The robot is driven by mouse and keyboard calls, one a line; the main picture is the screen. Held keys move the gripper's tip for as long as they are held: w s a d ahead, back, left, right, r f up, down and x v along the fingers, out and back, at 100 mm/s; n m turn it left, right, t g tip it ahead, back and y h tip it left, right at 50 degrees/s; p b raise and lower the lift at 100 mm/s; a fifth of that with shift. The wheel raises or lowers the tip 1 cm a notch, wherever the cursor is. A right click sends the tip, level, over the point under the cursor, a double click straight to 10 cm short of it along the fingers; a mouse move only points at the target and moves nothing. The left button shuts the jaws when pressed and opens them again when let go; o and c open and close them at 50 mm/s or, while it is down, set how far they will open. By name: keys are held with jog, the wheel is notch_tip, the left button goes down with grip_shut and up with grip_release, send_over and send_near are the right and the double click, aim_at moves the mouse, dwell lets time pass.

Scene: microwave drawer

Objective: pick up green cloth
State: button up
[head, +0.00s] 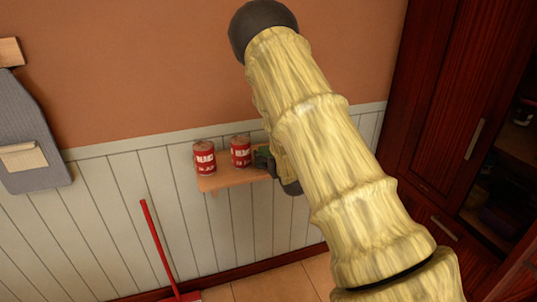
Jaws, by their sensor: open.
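A small patch of green (263,153), which looks like the green cloth, shows at the right end of a small wooden shelf (226,181). Most of it is hidden behind my gripper and arm. My gripper (264,162) is dark and sits right at this end of the shelf, against or just in front of the green patch. It is open. I cannot tell whether its fingers touch the cloth or are around it.
Two red cans, a left one (204,157) and a right one (240,151), stand on the shelf close to my gripper. A red-handled broom (158,245) leans below. A grey apron (33,135) hangs at left. Dark wooden cabinets (427,110) stand at right.

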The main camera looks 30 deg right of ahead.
jog(key=shift+w, duration=0.2)
jog(key=c, duration=1)
jog(key=shift+r, duration=0.1)
jog(key=shift+r+b, duration=0.65)
jog(key=shift+r, duration=1.05)
jog(key=s+a+b, duration=0.1)
jog(key=s+a, duration=0.3)
jog(key=s, duration=0.3)
jog(key=s+a+r+b, duration=0.1)
jog(key=s+a+b, duration=0.1)
jog(key=s+a, duration=0.2)
jog(key=v, duration=0.3)
jog(key=shift+d, duration=0.3)
